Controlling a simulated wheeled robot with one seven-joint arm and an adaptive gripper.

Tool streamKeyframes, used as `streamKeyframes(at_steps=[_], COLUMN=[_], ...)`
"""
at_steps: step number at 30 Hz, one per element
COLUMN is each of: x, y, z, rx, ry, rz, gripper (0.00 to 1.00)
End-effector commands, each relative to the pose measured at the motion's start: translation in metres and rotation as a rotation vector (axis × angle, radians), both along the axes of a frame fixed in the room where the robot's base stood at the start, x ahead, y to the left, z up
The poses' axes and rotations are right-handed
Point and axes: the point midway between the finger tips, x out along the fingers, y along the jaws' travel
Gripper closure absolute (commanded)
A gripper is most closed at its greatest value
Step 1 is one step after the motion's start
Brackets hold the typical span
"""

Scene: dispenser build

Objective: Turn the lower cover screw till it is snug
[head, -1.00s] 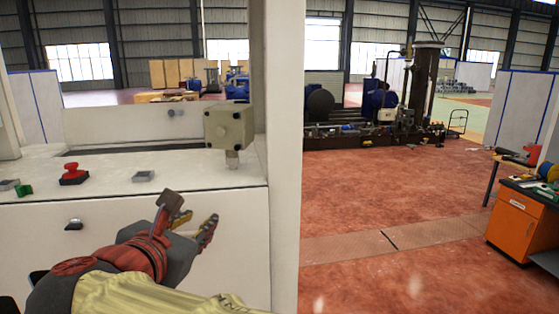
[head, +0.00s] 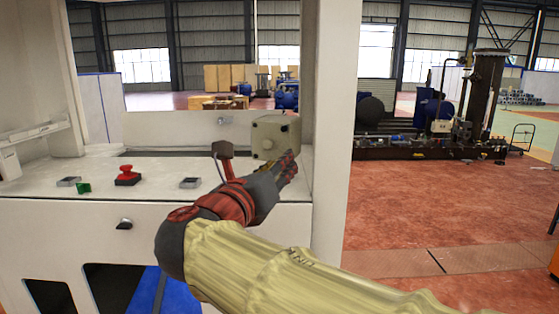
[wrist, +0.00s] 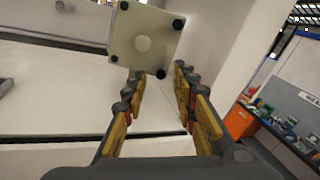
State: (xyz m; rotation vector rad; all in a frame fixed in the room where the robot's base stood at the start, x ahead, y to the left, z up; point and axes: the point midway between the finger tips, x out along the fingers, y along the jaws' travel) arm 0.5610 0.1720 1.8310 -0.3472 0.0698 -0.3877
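The beige square box (head: 272,138) stands at the right end of the white counter. In the wrist view its cover (wrist: 140,40) faces me, with a round boss in the middle and dark screws at the corners. The lowest screw (wrist: 161,73) shows between my fingertips in the picture; I cannot tell whether they touch it. My gripper (wrist: 159,76) is open, its two yellow-padded fingers apart with nothing between them. In the head view my gripper (head: 287,168) is just below and in front of the box, hiding its lower part and stem.
A red button (head: 127,175), a green piece (head: 83,188) and small grey plates lie on the white counter (head: 150,200). A white post (head: 334,120) rises right of the box. The red floor is open to the right. An orange cabinet (wrist: 239,122) shows in the wrist view.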

Motion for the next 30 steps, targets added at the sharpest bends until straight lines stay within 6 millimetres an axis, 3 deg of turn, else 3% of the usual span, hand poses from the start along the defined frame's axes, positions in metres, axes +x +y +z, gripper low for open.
streamKeyframes(at_steps=[5,13,28,30], x=[0.0109,0.0122,0.012,0.012], y=[-0.0053,-0.0052,-0.0051,-0.0051], z=[0.0007,0.0002,0.0002,0.0002], rx=[0.002,0.003,0.002,0.002], ry=[-0.001,-0.001,0.0,0.0], rz=[0.0,0.001,0.001,0.001], gripper=[0.72,0.72,1.0,1.0])
